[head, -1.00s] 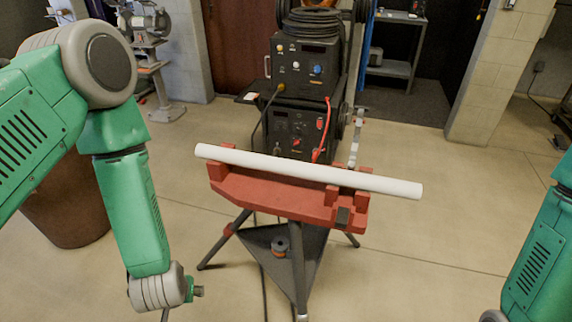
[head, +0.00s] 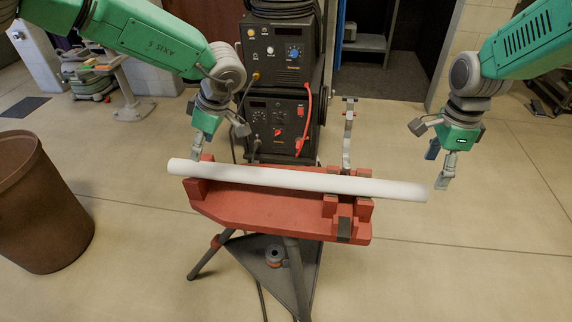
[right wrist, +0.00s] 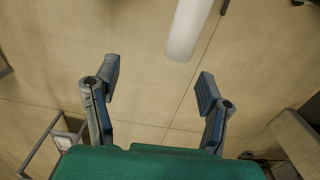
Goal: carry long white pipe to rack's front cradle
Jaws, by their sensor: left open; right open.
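The long white pipe (head: 290,180) lies across the top of a red tripod stand (head: 265,210), both ends overhanging. In the head view my left gripper (head: 218,141) is open just behind the pipe's left end. I cannot tell whether it touches the pipe. My right gripper (head: 432,158) is open by the pipe's right end, fingers pointing down. In the right wrist view the pipe's end (right wrist: 183,45) lies beyond the open right fingers (right wrist: 160,82), not between them. I cannot make out a rack with a front cradle in these views.
A black welding machine (head: 280,85) stands close behind the stand. A brown bin (head: 40,205) is at the left. An upright metal bar (head: 348,135) rises behind the stand's right side. The floor to the right is mostly clear.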

